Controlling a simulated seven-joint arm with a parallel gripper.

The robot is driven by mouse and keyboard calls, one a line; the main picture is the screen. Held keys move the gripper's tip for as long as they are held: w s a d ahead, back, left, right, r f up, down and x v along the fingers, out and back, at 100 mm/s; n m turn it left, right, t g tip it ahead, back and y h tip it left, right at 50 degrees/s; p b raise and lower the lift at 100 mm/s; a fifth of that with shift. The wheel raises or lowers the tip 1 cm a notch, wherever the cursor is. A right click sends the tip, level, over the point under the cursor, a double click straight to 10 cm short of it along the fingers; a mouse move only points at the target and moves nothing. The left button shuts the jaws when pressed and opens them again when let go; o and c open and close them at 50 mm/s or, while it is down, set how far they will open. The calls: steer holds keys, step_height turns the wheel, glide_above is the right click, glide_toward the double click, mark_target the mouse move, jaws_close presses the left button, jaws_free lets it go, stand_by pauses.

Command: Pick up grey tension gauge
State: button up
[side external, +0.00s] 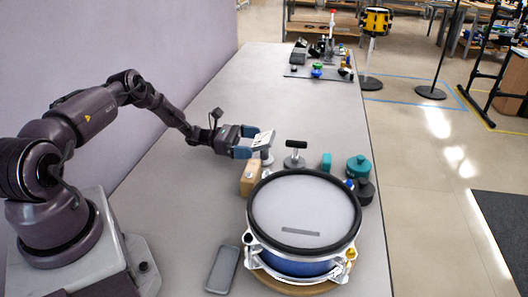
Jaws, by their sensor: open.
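A light grey gauge-like device with a tilted top (264,139) stands on the table behind the drum; it looks like the grey tension gauge. My gripper (251,143) reaches in from the left, low over the table, with its blue fingers open. The fingertips are right at the left side of the device and overlap it in this view. I cannot tell whether they touch it or reach around it. The fingers partly cover the device's left side.
A drum with a grey head (303,208) fills the near table. A wooden block (250,178) stands just in front of the gauge, and a black-handled tool (295,153) stands right of it. Teal pieces (358,166) are further right. A grey flat device (222,269) lies in front.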

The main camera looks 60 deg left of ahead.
mark_target(264, 143)
steer(key=x, duration=0.4)
steer(key=shift+w+d, duration=0.15)
steer(key=shift+d, duration=0.05)
steer(key=shift+c, duration=0.5)
steer(key=shift+r, duration=0.15)
steer(key=c, duration=1)
